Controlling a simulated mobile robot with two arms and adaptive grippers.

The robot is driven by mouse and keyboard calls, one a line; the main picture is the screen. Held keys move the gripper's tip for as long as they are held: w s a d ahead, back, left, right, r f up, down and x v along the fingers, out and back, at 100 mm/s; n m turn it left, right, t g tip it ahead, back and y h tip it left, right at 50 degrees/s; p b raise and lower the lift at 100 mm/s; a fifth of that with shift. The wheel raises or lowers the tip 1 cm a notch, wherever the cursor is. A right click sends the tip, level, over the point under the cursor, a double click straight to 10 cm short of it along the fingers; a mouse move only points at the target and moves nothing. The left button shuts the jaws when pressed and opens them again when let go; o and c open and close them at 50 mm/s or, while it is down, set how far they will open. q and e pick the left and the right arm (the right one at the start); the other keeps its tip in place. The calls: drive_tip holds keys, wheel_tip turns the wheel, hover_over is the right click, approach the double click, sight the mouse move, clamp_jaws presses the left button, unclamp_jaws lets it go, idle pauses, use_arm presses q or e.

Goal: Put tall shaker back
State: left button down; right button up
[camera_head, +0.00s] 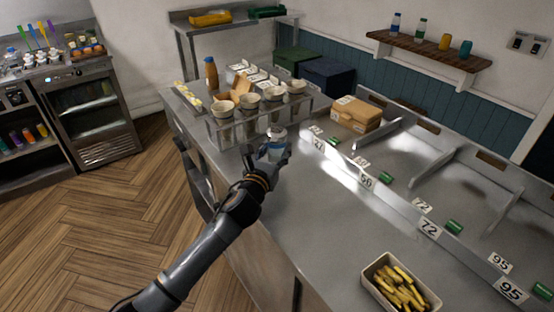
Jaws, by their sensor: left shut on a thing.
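My left gripper (273,152) is at the near end of the steel counter, in front of the rack of cups. It is shut on a shaker (277,135), whose pale top sticks up above the fingers. The fingers hide most of its body. I cannot tell whether its base touches the counter. A tall brown bottle (211,74) stands at the far left of the counter, behind the rack. My right gripper is not in view.
A rack (229,130) with several cups stands just behind the gripper. A cardboard box (357,113) sits to the right, beside numbered divider bays (421,135). A tray of fries (372,276) is at the front right. The counter's middle (330,230) is clear. A wall shelf (428,50) holds several bottles.

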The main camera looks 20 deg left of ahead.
sight(277, 159)
use_arm(q)
drive_tip(key=f, duration=0.3)
drive_tip(key=shift+w+d+f, duration=0.1)
drive_tip(key=shift+w+f, duration=0.1)
drive_tip(key=shift+f, duration=0.1)
drive_tip(key=shift+f, duration=0.15)
drive_tip(key=c, duration=0.7)
unclamp_jaws()
